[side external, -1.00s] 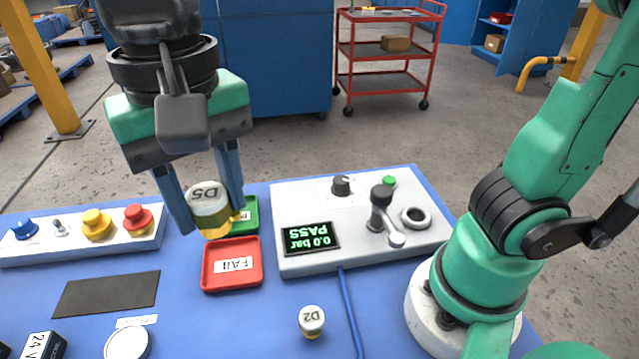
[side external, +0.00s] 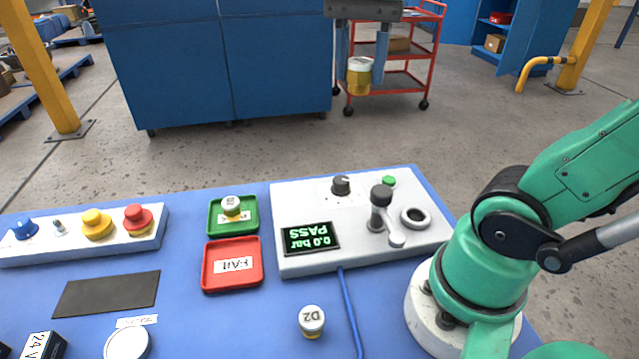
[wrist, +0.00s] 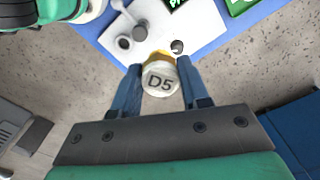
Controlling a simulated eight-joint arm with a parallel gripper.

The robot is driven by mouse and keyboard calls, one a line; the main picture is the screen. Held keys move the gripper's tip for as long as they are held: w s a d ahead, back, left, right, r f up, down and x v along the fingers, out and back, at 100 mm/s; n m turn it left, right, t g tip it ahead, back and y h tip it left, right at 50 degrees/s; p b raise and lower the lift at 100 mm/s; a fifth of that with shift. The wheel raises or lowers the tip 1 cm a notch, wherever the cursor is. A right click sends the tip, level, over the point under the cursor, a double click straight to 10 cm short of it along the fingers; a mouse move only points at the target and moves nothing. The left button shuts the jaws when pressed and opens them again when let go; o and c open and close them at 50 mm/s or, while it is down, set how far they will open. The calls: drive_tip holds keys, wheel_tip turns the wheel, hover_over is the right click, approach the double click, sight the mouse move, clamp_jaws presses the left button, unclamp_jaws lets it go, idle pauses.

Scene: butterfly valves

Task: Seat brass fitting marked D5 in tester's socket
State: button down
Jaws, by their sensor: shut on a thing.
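My gripper (side external: 361,72) is shut on the brass fitting marked D5 (side external: 359,78), a white-capped piece with a yellow brass lower part. In the side external view it is held upright, high above and beyond the tester. The wrist view shows the D5 cap (wrist: 160,80) between the two blue fingers. The tester (side external: 300,205) is a pale grey box with a screen reading "0.0 bar PASS". Its socket (side external: 415,217) is a dark ringed hole, with nothing in it, at the right end. A lever (side external: 384,212) stands just left of the socket.
A green tray (side external: 213,222) holds a white-capped fitting (side external: 231,206). The red FAIL tray (side external: 222,283) is empty of fittings. A fitting marked D2 (side external: 311,321) stands on the blue mat near a blue cable (side external: 350,310). A button box (side external: 80,245) is at left.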

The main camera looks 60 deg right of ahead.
drive_tip(key=s+d+m, duration=0.7)
drive_tip(key=s, duration=0.2)
drive_tip(key=shift+d+f, duration=0.2)
drive_tip(key=shift+f, duration=10.15)
drive_tip(key=shift+f, duration=1)
unclamp_jaws()
wheel_tip(320, 180, up, 8)
drive_tip(key=shift+f, duration=0.2)
